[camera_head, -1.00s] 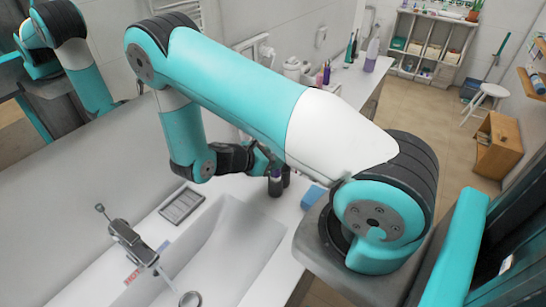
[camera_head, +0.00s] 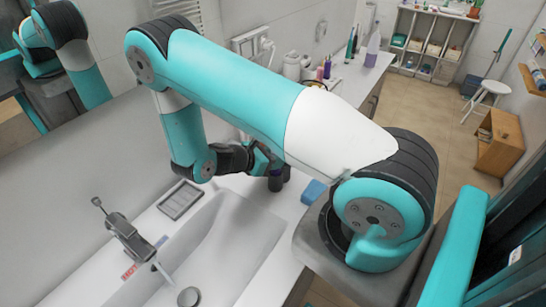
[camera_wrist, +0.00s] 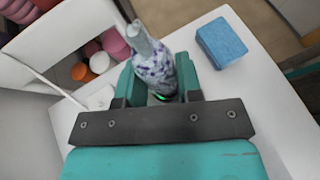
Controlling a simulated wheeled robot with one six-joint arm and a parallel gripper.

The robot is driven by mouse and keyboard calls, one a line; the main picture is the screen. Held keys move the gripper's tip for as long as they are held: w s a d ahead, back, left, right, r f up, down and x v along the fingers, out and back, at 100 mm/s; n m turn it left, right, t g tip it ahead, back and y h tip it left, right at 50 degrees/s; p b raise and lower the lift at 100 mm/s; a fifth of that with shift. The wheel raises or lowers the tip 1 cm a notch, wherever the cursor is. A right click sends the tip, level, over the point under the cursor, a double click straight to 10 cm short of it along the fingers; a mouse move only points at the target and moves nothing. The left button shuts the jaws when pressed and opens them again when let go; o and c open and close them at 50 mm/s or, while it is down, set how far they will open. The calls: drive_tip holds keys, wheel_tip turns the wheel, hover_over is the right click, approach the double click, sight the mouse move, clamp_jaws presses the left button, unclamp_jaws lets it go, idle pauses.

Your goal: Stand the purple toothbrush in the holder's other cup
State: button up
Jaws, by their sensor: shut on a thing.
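My gripper shows in the wrist view (camera_wrist: 160,80) with its two teal fingers shut around a bottle-shaped, white-and-purple speckled thing with a grey, narrow top (camera_wrist: 152,66). I cannot tell whether this thing is the purple toothbrush. A small green spot shows at its base between the fingers. In the head view my gripper (camera_head: 262,160) is low over the counter beside the basin, partly behind my arm. No toothbrush is clearly recognisable.
A blue block (camera_head: 313,191) lies on the counter to the right; it also shows in the wrist view (camera_wrist: 221,42). The basin (camera_head: 240,230) with a tap (camera_head: 130,240) is in front. Several bottles (camera_head: 325,68) stand along the back counter.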

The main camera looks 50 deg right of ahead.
drive_tip(key=shift+f+b, duration=0.75)
drive_tip(key=shift+f, duration=0.35)
drive_tip(key=o, duration=1)
drive_tip(key=shift+o, duration=0.2)
drive_tip(key=shift+a, duration=0.1)
drive_tip(key=b+v, duration=0.4)
drive_tip(key=v, duration=1.3)
drive_tip(key=shift+b, duration=0.35)
drive_tip(key=shift+w, duration=0.15)
